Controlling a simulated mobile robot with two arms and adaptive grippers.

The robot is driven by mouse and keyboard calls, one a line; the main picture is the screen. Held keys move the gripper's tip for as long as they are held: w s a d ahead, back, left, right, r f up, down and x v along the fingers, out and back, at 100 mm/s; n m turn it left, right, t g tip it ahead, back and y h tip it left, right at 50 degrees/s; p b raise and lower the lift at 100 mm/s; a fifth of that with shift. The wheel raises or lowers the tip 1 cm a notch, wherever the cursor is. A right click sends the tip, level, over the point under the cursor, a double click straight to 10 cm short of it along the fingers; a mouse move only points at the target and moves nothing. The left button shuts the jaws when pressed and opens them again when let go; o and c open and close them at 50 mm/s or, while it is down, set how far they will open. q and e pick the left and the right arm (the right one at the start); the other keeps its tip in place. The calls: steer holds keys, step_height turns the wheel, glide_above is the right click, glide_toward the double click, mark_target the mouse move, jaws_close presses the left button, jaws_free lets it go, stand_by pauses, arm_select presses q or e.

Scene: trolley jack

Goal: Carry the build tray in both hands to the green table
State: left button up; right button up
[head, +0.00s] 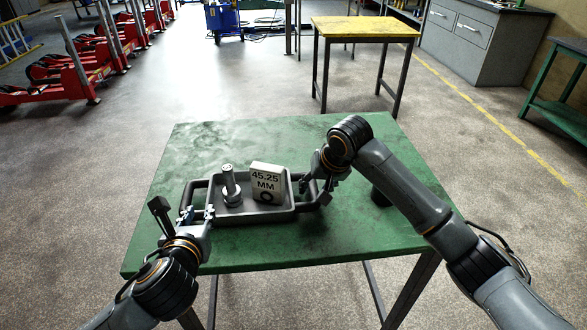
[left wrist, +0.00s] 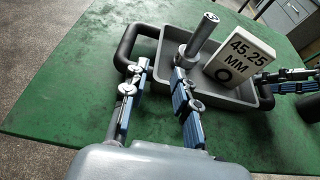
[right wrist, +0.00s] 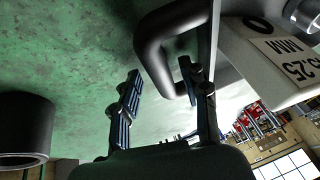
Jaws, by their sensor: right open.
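The grey build tray (head: 240,216) rests on the green table (head: 220,140), with a dark loop handle at each end. It holds an upright metal shaft with a flange (head: 231,188) and a white block marked 45.25 MM (head: 266,182). My left gripper (head: 196,215) is open at the tray's left end; in the left wrist view its fingers (left wrist: 162,82) are apart by the left handle (left wrist: 124,48). My right gripper (head: 318,190) is open at the right end; in the right wrist view its fingers (right wrist: 160,82) stand apart with part of the right handle (right wrist: 150,55) between them.
A dark cylinder (head: 380,197) stands on the green table right of the tray, partly behind my right arm. The table's back and left are clear. A yellow-topped table (head: 365,28) stands beyond, with grey cabinets (head: 480,45) at back right and open floor between.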

steer(key=v, duration=1.1)
steer(key=shift+s+r, duration=0.15)
steer(key=shift+r, duration=0.1)
